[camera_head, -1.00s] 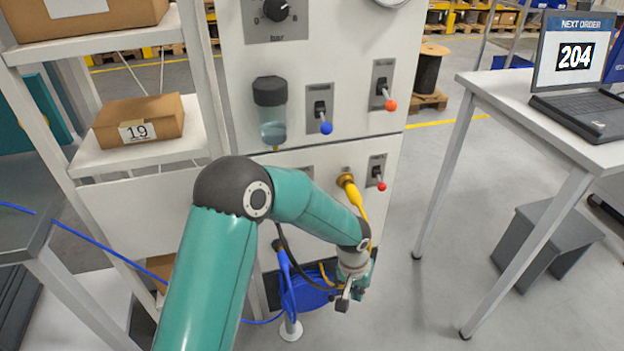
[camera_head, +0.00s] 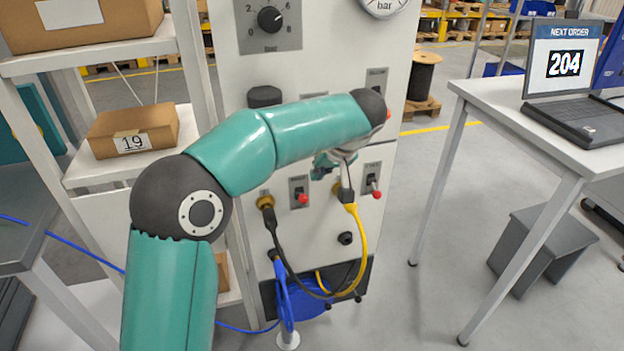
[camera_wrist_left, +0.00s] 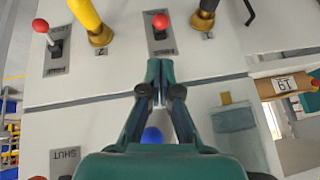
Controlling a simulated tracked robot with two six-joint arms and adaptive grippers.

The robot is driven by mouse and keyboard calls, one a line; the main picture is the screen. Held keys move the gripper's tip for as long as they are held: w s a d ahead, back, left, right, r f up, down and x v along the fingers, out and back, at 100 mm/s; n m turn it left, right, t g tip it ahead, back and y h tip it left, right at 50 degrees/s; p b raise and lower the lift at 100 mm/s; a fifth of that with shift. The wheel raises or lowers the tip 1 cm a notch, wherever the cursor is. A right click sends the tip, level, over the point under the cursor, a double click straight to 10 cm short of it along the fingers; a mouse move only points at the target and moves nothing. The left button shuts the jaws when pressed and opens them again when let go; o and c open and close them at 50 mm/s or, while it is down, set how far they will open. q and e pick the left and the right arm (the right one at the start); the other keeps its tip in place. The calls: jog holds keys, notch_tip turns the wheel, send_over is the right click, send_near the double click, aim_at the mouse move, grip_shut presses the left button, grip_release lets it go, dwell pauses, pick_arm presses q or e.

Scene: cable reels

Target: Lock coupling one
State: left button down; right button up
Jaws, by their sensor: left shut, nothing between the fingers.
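On the lower white panel, a brass coupling (camera_head: 265,202) holds a black hose, and another brass coupling (camera_head: 337,188) to its right holds a yellow hose (camera_head: 357,240). A red-knobbed lever (camera_head: 303,198) sits between them; it also shows in the left wrist view (camera_wrist_left: 160,20). My left gripper (camera_head: 320,172) is shut and empty, in front of the panel above that lever. In the upside-down left wrist view my left fingertips (camera_wrist_left: 160,68) point toward the lever, apart from its knob. The numeral beside the black-hose coupling (camera_wrist_left: 207,20) is too small to read; a 2 marks the yellow-hose coupling (camera_wrist_left: 98,35).
Another red-knobbed lever (camera_head: 376,192) is right of the yellow-hose coupling. A blue-knobbed lever (camera_wrist_left: 151,135) shows near my gripper. Shelves with boxes (camera_head: 133,131) stand left; a table with a laptop (camera_head: 575,120) stands right. The floor between panel and table is clear.

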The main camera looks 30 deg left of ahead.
aim_at(307, 197)
pick_arm(q)
jog(key=p+x, duration=0.1)
jog(key=x, duration=0.8)
jog(key=shift+a+f, duration=0.1)
jog(key=shift+f, duration=0.2)
